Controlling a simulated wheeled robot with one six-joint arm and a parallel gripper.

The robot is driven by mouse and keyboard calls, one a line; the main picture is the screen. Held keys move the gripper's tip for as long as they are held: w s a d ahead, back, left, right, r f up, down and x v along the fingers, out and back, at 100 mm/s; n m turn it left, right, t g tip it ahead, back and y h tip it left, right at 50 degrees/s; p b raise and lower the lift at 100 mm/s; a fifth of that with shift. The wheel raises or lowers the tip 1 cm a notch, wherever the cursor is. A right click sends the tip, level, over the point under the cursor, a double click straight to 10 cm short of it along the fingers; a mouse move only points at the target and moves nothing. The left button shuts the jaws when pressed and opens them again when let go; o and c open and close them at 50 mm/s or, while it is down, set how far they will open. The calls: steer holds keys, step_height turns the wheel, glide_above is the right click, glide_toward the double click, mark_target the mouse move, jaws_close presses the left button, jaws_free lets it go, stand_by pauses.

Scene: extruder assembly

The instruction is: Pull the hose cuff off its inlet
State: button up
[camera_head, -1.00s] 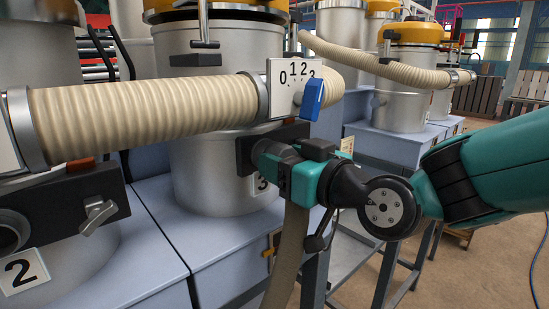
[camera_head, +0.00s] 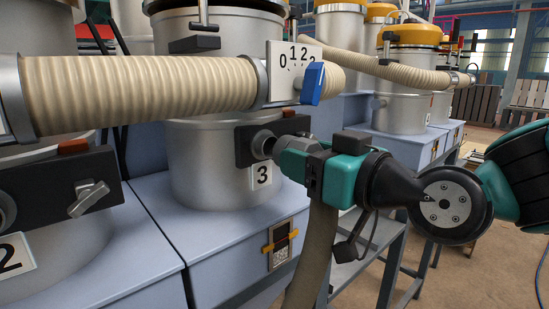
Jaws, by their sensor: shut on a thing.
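My gripper (camera_head: 294,150), with a teal and black body, is in front of the drum marked 3 and shut on the hose cuff. The gripper mostly hides the cuff. The beige-grey hose (camera_head: 313,260) hangs down from behind the gripper. The round metal inlet (camera_head: 261,142) on the dark plate (camera_head: 243,148) now shows just left of my gripper. I cannot tell whether the cuff end still touches the inlet rim.
A thick ribbed beige hose (camera_head: 140,92) crosses above, ending near a 0-1-2-3 dial plate (camera_head: 283,62) with a blue handle (camera_head: 313,84). A blue-grey cabinet (camera_head: 225,250) stands below the drum. A grey frame (camera_head: 385,235) stands behind the hanging hose.

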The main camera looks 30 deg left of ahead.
steer(key=b+v, duration=0.2)
steer(key=v, duration=0.1)
steer(key=shift+s+d, duration=0.15)
steer(key=shift+d, duration=0.1)
